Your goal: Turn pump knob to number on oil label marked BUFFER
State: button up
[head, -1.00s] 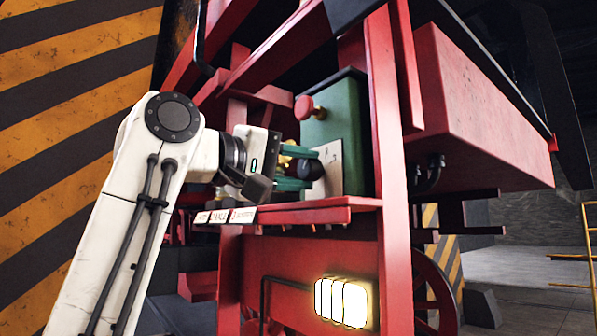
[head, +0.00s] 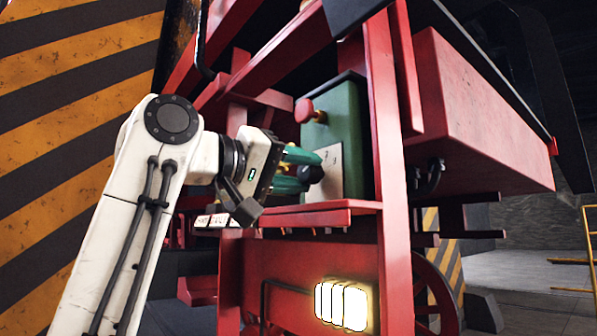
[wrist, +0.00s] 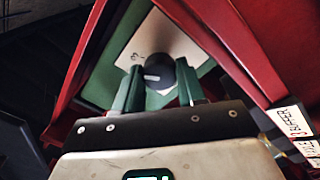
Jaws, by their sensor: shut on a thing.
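The pump is a green box (head: 345,125) with a pale dial plate (head: 331,170) on its front. A dark knob (wrist: 158,73) sits on the plate, with a light pointer mark. A "3" is readable on the plate, which also shows in the wrist view (wrist: 178,42). My gripper (head: 312,168) has its green fingers shut on the knob, one on each side. The fingers hide most of the knob in the head view. In the wrist view, a white label (wrist: 288,121) appears to read BUFFER; I cannot read its number surely.
A red round handle (head: 304,111) sticks out from the pump above the dial. Red frame posts and a red shelf (head: 318,206) surround the pump closely. A glowing lamp (head: 341,304) is below. More labels line the shelf edge.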

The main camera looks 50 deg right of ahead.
jog(key=shift+f, duration=0.2)
jog(key=o, duration=1.1)
jog(key=shift+r, duration=0.1)
jog(key=shift+c, duration=0.2)
jog(key=shift+a, duration=0.1)
jog(key=v, duration=1)
jog(key=shift+a, duration=0.3)
jog(key=shift+w+a, duration=0.1)
jog(key=shift+w, duration=0.05)
